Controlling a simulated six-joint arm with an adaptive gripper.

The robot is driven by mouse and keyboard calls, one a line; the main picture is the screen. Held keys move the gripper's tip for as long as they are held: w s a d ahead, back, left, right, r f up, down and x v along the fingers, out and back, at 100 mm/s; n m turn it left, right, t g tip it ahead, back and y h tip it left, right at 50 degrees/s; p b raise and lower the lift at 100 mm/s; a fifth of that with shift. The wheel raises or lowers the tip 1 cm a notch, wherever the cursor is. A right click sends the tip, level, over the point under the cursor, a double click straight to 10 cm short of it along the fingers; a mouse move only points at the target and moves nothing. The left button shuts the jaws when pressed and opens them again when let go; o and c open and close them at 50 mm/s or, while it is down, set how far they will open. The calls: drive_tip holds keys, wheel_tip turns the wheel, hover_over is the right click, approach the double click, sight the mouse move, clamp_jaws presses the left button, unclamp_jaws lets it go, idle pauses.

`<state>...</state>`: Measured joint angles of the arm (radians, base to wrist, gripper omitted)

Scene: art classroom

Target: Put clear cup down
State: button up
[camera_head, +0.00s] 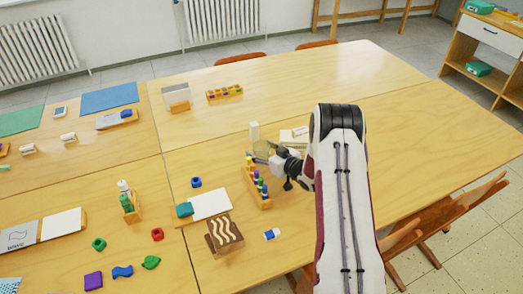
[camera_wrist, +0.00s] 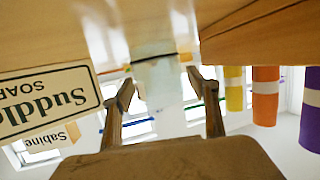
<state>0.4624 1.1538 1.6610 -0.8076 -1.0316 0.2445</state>
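In the wrist view the cup (camera_wrist: 159,88) is a pale translucent column between the two fingertips of my gripper (camera_wrist: 160,82). The fingers stand apart, and their tips meet the cup's sides. The cup's outline is faint, and I cannot tell whether its base touches the table (camera_head: 350,130).
A wooden rack (camera_head: 265,204) with coloured pieces stands close in front of the cup. A brown wave-patterned box (camera_head: 224,236) and a white board (camera_head: 211,204) lie nearer. The table's back right is clear.

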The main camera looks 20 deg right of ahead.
drive_tip(key=shift+r, duration=0.15)
drive_tip(key=shift+v, duration=6.05)
drive_tip(key=shift+r, duration=0.1)
wheel_tip(320, 180, up, 11)
drive_tip(key=w+g+h, duration=0.1)
drive_tip(key=g+h, duration=0.1)
drive_tip(key=h, duration=0.1)
drive_tip(key=s+a+r+m+g+h, duration=0.1)
drive_tip(key=s+a+r+h, duration=0.1)
drive_tip(key=s+r, duration=0.3)
drive_tip(key=s+a+r+m+g+h, duration=0.1)
drive_tip(key=s+a+r, duration=0.15)
drive_tip(key=r, duration=0.45)
drive_tip(key=s+a+r+g, duration=0.1)
drive_tip(key=s+a, duration=0.4)
drive_tip(key=s, duration=0.5)
drive_tip(key=s+a+r+g+y, duration=0.1)
drive_tip(key=s+a, duration=0.4)
drive_tip(key=s, duration=0.5)
drive_tip(key=s+a+r+g+y, duration=0.1)
drive_tip(key=s+a, duration=0.4)
drive_tip(key=s, duration=0.6)
drive_tip(key=shift+a+r+m+g, duration=0.15)
drive_tip(key=shift+r+m+g, duration=0.25)
drive_tip(key=shift+r+g, duration=0.45)
